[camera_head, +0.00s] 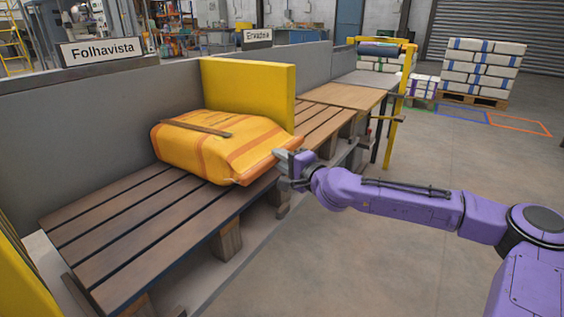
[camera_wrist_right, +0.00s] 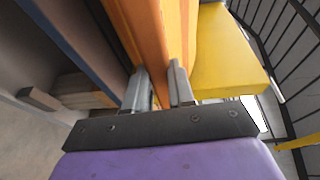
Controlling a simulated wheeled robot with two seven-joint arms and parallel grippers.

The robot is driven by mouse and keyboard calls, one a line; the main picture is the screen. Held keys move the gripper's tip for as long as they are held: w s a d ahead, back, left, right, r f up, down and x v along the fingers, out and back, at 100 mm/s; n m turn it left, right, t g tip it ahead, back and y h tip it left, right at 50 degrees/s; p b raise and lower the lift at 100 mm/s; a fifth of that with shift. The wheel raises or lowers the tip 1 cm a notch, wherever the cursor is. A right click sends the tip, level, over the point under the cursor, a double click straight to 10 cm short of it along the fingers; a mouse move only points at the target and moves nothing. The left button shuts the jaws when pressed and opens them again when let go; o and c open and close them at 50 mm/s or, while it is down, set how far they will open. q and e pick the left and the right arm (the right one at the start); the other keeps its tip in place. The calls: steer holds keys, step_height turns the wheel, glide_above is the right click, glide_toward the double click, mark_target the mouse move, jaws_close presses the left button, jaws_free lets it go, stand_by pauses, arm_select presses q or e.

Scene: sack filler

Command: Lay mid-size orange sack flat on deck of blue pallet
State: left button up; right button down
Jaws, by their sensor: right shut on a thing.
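A plump orange sack (camera_head: 215,145) with darker orange bands lies on a brown slatted wooden deck (camera_head: 125,220), near the yellow divider. A thin brown strip lies across its top. My right gripper (camera_head: 285,160) is at the sack's near right corner, shut on its edge. In the right wrist view, the fingers (camera_wrist_right: 158,88) sit on either side of orange sack material (camera_wrist_right: 180,40). The underside of the sack is hidden. No clearly blue pallet shows; a dark bluish edge (camera_wrist_right: 62,40) runs along the left in the wrist view. My left gripper is not in view.
A yellow divider (camera_head: 275,90) stands behind the sack, with another slatted deck (camera_head: 325,118) beyond. A grey wall with a Folhavista sign (camera_head: 101,50) runs along the back. Deck left of the sack is bare. Stacked white sacks (camera_head: 484,68) stand far right.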

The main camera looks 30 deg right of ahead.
steer(key=shift+r, duration=0.15)
steer(key=c, duration=0.9)
jaws_free()
steer(key=s+p, duration=0.2)
steer(key=s, duration=0.1)
steer(key=s+d+p, duration=0.1)
steer(key=s+p, duration=0.1)
steer(key=s, duration=0.2)
steer(key=s+p, duration=0.2)
steer(key=s, duration=0.1)
steer(key=shift+s+d+r, duration=0.15)
steer(key=shift+s+d, duration=0.05)
steer(key=shift+d, duration=0.15)
